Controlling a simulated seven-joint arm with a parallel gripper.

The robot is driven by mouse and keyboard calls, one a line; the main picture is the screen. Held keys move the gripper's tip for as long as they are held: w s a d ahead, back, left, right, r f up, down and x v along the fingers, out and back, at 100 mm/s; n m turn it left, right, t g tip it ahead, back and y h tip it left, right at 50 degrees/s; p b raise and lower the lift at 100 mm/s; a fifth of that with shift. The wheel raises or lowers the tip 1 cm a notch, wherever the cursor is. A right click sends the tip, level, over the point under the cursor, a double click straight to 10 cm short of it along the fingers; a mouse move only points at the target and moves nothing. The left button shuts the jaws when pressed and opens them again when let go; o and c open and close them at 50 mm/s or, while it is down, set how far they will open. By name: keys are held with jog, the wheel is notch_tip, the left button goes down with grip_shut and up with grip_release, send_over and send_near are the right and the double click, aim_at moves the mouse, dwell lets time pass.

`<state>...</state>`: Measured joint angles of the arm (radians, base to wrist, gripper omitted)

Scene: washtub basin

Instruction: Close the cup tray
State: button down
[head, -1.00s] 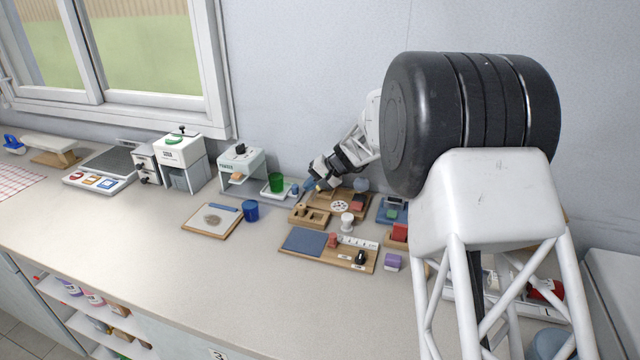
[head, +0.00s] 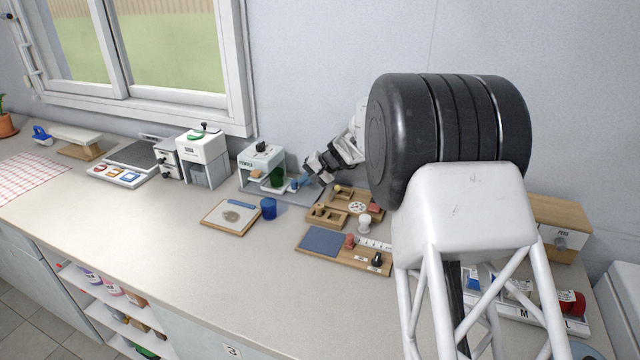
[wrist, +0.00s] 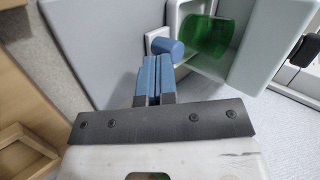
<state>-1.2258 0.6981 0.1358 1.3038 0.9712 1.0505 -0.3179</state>
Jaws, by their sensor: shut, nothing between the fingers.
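The cup tray (head: 286,188) is a pale tray low in the white dispenser (head: 262,160). A green cup (head: 277,177) stands on it, mostly inside the dispenser's opening. The tray has a blue knob (head: 294,186) on its right end. In the wrist view the knob (wrist: 166,47) sticks out from a white plate (wrist: 157,37), with the green cup (wrist: 212,40) beyond it. My gripper (head: 305,182) is shut and empty, just right of the knob. In the wrist view its blue fingertips (wrist: 154,60) lie very near the knob; I cannot tell whether they touch.
A wooden organizer (head: 322,221) with small compartments lies right of the gripper. The counter's front is clear.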

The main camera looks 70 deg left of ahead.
aim_at(283, 182)
jog(key=s+a, duration=0.4)
jog(key=shift+s, duration=0.1)
dwell(0.3)
jog(key=shift+w+d, duration=0.25)
jog(key=shift+w, duration=0.2)
jog(key=w+d, duration=0.2)
jog(key=w, duration=0.1)
jog(key=shift+w, duration=0.1)
jog(key=v, duration=1)
jog(key=shift+r, duration=0.1)
